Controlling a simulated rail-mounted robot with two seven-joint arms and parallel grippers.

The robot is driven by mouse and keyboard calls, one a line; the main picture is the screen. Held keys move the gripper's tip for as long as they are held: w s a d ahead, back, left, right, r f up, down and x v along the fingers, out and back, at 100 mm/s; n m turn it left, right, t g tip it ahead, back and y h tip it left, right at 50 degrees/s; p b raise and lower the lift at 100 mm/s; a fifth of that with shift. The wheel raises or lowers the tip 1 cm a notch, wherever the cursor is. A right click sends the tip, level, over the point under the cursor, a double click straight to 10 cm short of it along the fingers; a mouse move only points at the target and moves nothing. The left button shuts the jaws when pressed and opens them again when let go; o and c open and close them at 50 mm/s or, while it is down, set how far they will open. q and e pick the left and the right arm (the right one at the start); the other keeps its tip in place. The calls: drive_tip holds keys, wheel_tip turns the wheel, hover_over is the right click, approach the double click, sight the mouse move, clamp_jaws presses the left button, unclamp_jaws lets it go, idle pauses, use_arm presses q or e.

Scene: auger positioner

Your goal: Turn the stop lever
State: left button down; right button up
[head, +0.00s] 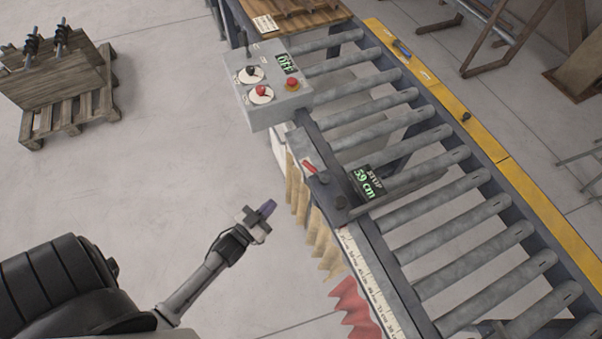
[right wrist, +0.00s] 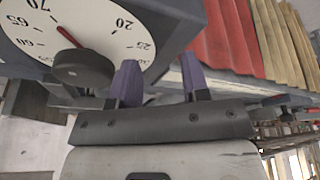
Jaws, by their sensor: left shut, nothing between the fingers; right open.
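The stop carriage (head: 345,213) sits on the left side of the roller conveyor, and its display (head: 368,183) reads STOP 59 cm. In the right wrist view, a white dial (right wrist: 75,35) with a black knob (right wrist: 83,67) and a red pointer near 70 lies just left of and behind the fingers.
A grey control box (head: 268,90) with two dials, an OFF display and a red button (head: 292,84) stands by the conveyor. A ruler (head: 370,280) runs along the rail beside pleated bellows (head: 318,240). A wooden pallet (head: 68,115) stands upper left. The floor between is clear.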

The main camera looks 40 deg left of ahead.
use_arm(q)
drive_tip(key=t, duration=0.1)
drive_tip(key=h+p, duration=0.1)
drive_tip(key=p, duration=0.1)
approach(315, 171)
drive_tip(key=w+a, duration=0.3)
drive_tip(key=w, duration=0.4)
use_arm(e)
wheel_tip(315, 171, up, 2)
drive_tip(key=shift+r, duration=0.15)
use_arm(q)
drive_tip(key=shift+d+r, duration=0.15)
drive_tip(key=shift+d, duration=0.05)
drive_tip(key=shift+m+h, duration=0.3)
drive_tip(key=shift+m, duration=0.1)
